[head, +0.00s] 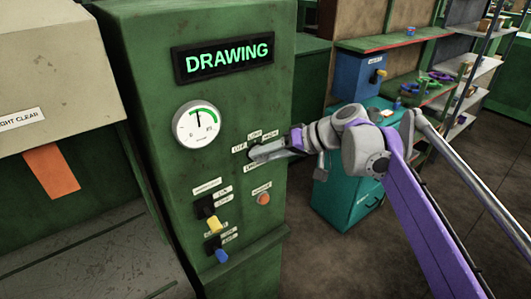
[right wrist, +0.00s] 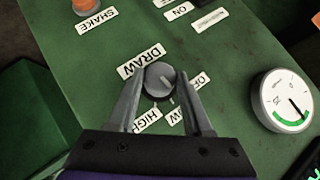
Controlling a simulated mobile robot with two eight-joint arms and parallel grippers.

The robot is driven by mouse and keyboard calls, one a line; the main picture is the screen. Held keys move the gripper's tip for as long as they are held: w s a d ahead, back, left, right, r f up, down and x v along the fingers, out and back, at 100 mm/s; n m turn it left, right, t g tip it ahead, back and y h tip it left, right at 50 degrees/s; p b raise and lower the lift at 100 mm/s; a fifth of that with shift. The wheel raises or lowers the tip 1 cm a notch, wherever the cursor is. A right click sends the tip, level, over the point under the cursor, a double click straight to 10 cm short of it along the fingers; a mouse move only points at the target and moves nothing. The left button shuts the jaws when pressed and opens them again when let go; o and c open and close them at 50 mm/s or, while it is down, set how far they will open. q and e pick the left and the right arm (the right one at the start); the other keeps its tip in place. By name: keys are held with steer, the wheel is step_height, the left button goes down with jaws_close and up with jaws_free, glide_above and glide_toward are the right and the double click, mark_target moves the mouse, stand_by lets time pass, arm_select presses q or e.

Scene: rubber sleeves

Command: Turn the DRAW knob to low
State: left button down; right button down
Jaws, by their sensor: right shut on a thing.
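The DRAW knob (right wrist: 159,78) is a round grey dial on the green cabinet. In the right wrist view it sits between the two fingers of my right gripper (right wrist: 157,88), which is shut on it. The DRAW label (right wrist: 141,60) is beside the knob, with the HIGH label (right wrist: 146,119) and the partly hidden OFF and LOW labels around it. A pale mark shows on the knob's face, but I cannot tell surely which label it points at. In the head view my right gripper (head: 268,151) reaches the knob from the right. My left gripper is not in view.
The display (head: 227,57) reads DRAWING in green. A round gauge (head: 197,124) has its needle near upright. A yellow switch (head: 213,222), a blue switch (head: 221,255) and an orange button (head: 263,199) sit below the knob. A teal cabinet (head: 335,200) stands behind my right arm.

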steer(key=shift+m+y, duration=0.3)
steer(key=shift+y, duration=0.1)
steer(key=shift+c, duration=1.6)
jaws_free()
steer(key=v, duration=1)
steer(key=shift+d+r, duration=0.2)
steer(key=shift+d, duration=0.15)
